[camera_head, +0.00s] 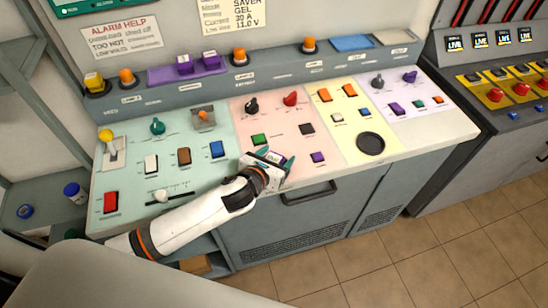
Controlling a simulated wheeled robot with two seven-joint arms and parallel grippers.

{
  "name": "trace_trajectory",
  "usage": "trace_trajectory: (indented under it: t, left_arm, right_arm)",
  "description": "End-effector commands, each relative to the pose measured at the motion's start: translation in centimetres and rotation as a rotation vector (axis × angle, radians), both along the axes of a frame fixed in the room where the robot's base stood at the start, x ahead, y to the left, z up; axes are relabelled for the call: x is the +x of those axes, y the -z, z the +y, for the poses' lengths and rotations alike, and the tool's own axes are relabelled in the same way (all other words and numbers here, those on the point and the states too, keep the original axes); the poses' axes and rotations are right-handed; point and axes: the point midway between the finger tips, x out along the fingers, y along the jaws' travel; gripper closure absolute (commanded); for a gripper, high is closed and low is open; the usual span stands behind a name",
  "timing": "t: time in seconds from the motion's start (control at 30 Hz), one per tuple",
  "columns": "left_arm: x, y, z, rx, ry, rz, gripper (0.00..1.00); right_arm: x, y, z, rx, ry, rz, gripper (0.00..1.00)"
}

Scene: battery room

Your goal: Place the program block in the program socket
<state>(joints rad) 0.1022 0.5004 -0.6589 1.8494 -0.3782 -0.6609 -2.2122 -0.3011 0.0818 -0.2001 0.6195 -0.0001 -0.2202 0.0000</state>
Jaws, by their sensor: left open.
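My left gripper (270,160) is over the front edge of the pink panel, its teal fingertips apart. A small purple block with a pale top (276,157) shows between the fingertips; the fingers partly hide it, and I cannot tell whether it sits in a socket. Two more purple blocks, one (184,65) beside the other (210,60), stand on a purple tray (158,76) on the back ledge. The tray's left part is bare. Which block is the program block is too small to read. My right gripper is not in view.
The console carries a green panel (180,180), a pink panel (270,125), a yellow panel (345,135) and a lilac panel (420,90) with switches and knobs. A red rocker (111,202) and yellow-topped lever (106,136) are at left. A second console (480,130) stands right.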

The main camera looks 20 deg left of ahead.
Motion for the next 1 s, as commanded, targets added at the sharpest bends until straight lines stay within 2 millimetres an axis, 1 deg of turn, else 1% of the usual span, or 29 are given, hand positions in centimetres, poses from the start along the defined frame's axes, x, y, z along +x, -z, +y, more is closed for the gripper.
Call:
trace_trajectory:
  t: [0.07, 0.17, 0.27, 0.5, 0.63, 0.8, 1.0]
  left_arm:
    - [-0.1, -0.4, 0.0, -0.001, 0.000, -0.001, 0.35]
    - [-1.2, -0.6, 0.2, 0.002, 0.002, 0.001, 0.35]
    - [-3.0, -1.3, 0.6, 0.000, 0.003, 0.001, 0.35]
    - [-7.7, -3.3, 1.5, 0.002, 0.003, 0.001, 0.35]
    - [-9.6, -4.1, 1.9, 0.001, 0.002, 0.002, 0.35]
    - [-10.8, -4.8, 2.1, 0.000, 0.000, 0.000, 0.35]
    - [-10.9, -4.9, 2.1, -0.001, 0.000, -0.001, 0.35]
  right_arm:
    - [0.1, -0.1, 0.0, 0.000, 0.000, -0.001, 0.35]
    - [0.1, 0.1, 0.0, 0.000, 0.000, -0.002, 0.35]
    - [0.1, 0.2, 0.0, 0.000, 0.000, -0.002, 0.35]
    - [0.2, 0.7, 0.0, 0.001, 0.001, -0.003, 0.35]
    - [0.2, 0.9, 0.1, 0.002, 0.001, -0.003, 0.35]
    - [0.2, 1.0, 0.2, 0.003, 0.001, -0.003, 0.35]
    - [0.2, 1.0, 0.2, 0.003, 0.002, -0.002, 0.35]
